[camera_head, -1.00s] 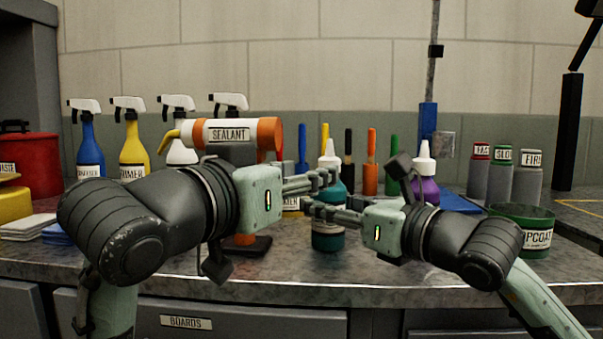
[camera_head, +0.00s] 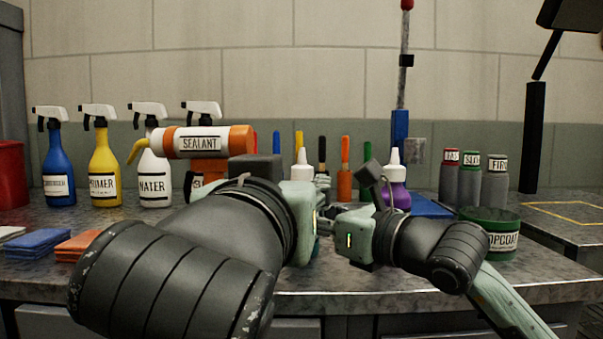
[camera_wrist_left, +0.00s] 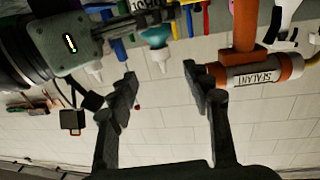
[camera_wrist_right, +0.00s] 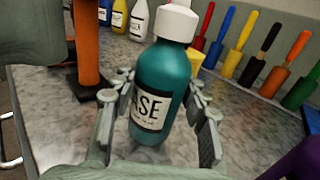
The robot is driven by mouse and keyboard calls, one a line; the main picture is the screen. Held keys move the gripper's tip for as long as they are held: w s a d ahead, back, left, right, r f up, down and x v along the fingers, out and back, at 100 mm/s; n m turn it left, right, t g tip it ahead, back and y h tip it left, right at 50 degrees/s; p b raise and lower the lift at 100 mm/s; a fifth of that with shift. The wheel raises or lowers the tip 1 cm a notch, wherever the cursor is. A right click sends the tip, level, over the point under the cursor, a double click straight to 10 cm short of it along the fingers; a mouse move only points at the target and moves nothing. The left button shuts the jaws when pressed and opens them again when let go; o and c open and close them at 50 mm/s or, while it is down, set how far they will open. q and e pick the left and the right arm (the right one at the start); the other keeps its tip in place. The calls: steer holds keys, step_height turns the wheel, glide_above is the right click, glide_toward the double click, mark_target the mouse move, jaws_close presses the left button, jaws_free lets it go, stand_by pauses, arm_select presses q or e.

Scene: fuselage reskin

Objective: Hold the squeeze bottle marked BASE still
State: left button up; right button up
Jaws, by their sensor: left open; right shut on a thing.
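The BASE squeeze bottle is teal with a white cap and a label; it fills the middle of the right wrist view (camera_wrist_right: 163,80). In the head view only its white top (camera_head: 302,172) shows clearly; my grippers hide most of the body. My right gripper (camera_wrist_right: 160,98) has a finger on each side of it and is shut on it. The bottle stands nearly upright; I cannot tell whether its base touches the bench. My left gripper (camera_wrist_left: 160,88) is open and empty. The bottle (camera_wrist_left: 156,40) shows beyond its fingers in the left wrist view, apart from them.
A SEALANT cartridge (camera_head: 200,140) lies on a stand left of the bottle, near my left gripper. Spray bottles (camera_head: 103,165) stand at the back left. A purple bottle (camera_head: 394,192) and a green TOPCOAT tub (camera_head: 490,232) are on the right. The front bench edge is clear.

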mark_target(300, 175)
arm_select(q)
steer(key=w, duration=0.3)
steer(key=w+d, duration=0.1)
steer(key=w, duration=0.7)
steer(key=shift+d, duration=0.25)
jaws_close()
